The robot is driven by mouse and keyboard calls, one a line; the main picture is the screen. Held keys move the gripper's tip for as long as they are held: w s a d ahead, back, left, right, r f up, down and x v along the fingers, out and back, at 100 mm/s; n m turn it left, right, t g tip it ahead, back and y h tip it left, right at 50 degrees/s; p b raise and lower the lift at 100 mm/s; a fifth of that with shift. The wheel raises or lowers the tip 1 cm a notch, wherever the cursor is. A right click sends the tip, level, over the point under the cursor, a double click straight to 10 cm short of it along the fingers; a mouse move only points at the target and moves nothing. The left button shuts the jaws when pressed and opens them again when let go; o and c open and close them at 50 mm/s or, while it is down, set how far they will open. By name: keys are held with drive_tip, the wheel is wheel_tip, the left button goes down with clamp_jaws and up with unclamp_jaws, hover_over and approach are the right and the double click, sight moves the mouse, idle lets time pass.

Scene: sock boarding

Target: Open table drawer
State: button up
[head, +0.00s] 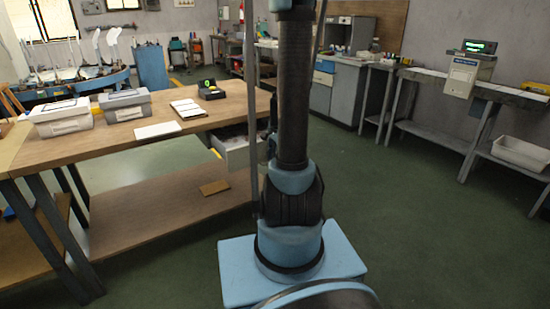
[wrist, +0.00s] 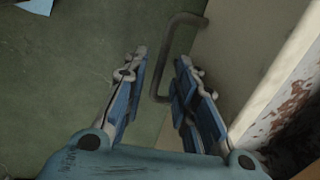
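The wooden table (head: 140,136) stands at the left in the head view. Its light grey drawer (head: 241,155) sits under the right end of the top and appears pulled out, with part of its inside showing. My arm partly hides that end. In the wrist view, the pale drawer front (wrist: 245,58) carries a grey bent-bar handle (wrist: 166,50). My gripper (wrist: 161,66) is open, with its two blue fingers apart. The handle's bar shows between and just beyond the fingertips; I cannot tell if they touch it. My gripper is hidden in the head view.
Two grey boxes, white cards (head: 158,130) and a black device (head: 210,90) lie on the tabletop. A brown block (head: 214,187) lies on the lower shelf. Green floor (head: 420,220) is clear to the right, before a bench with a white bin (head: 521,154).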

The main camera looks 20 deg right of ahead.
idle(0.3)
wheel_tip(320, 180, up, 12)
drive_tip(key=s, duration=0.2)
drive_tip(key=shift+d+f, duration=0.15)
drive_tip(key=shift+d, duration=0.2)
idle(0.4)
drive_tip(key=s+a+f+n, duration=0.2)
drive_tip(key=s+a+n, duration=0.2)
drive_tip(key=s+n, duration=0.3)
drive_tip(key=s+a+f+n, duration=0.3)
drive_tip(key=s+n, duration=0.4)
drive_tip(key=s, duration=0.7)
drive_tip(key=shift+s+a+f+h, duration=0.2)
drive_tip(key=shift+s+a+h, duration=0.1)
drive_tip(key=shift+a, duration=0.2)
drive_tip(key=shift+w+f, duration=0.2)
drive_tip(key=shift+w, duration=0.25)
